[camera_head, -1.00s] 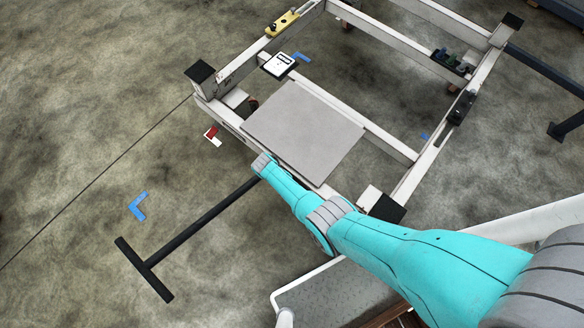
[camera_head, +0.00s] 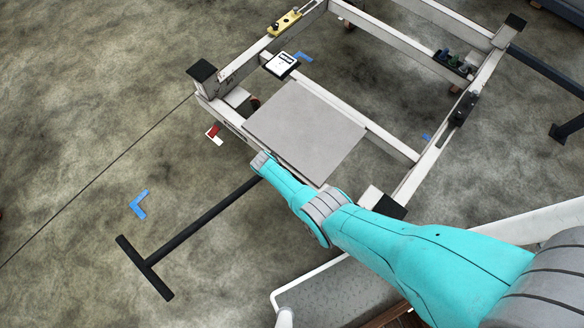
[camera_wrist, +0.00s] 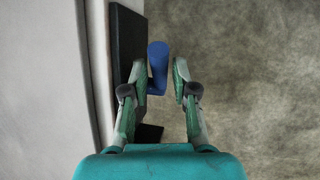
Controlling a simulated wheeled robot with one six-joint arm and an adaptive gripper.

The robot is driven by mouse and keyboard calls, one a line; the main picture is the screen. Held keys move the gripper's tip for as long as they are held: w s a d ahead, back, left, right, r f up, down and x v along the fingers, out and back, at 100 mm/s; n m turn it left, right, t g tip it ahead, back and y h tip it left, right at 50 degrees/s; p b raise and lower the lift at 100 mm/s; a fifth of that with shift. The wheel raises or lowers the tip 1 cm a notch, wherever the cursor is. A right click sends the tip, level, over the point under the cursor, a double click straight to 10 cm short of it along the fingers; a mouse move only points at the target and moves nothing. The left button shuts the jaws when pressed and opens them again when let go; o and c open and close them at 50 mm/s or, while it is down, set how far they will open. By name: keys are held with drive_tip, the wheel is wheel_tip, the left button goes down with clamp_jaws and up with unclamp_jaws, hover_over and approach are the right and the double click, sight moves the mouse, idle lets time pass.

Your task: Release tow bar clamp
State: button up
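The black tow bar (camera_head: 205,219) with its T-shaped end reaches from the trolley frame (camera_head: 220,111) out over the floor at lower left. In the wrist view a blue lever (camera_wrist: 157,62), which looks like the clamp's handle, stands beside a black plate (camera_wrist: 126,45) on the pale frame. My gripper (camera_wrist: 160,72) is open, with one finger on each side of the blue lever. The left finger is close to the lever; whether it touches is unclear. A gap shows at the right finger. In the head view my arm hides the gripper and the clamp.
A grey panel (camera_head: 305,130) lies on the trolley near my arm. A white device (camera_head: 281,64) and a yellow part (camera_head: 284,23) sit on the frame. A red and white piece (camera_head: 214,134) lies beside the frame. Open floor lies to the left.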

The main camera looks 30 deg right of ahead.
drive_tip(key=v, duration=1.2)
